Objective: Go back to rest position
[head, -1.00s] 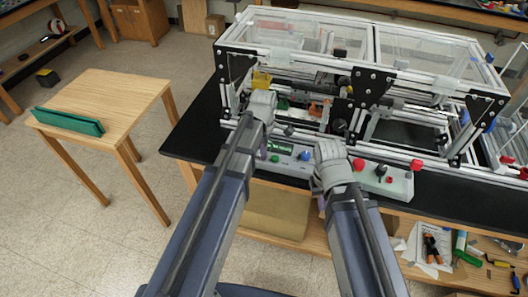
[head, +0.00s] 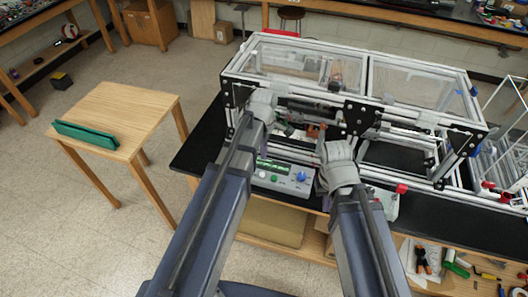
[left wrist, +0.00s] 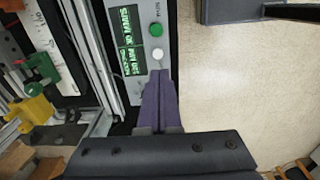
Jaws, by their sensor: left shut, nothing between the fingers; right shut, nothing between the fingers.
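My left gripper (head: 262,106) is in front of the left end of the extrusion frame (head: 430,120), its fingertips mostly hidden by my arm in the head view. In the left wrist view its purple fingers (left wrist: 160,88) are shut and empty, their tips over or beside a white button (left wrist: 157,54); contact cannot be told. My right gripper (head: 335,160) is shut and empty before the frame, near the right part of the control panel (head: 284,177). The panel has a lit green display (left wrist: 130,50) and a green button (left wrist: 155,29).
A small wooden table (head: 135,105) with a green folder-like object (head: 85,135) stands at the left. The black benchtop (head: 460,220) carries the frame. Tools (head: 455,262) lie on a lower shelf at the right.

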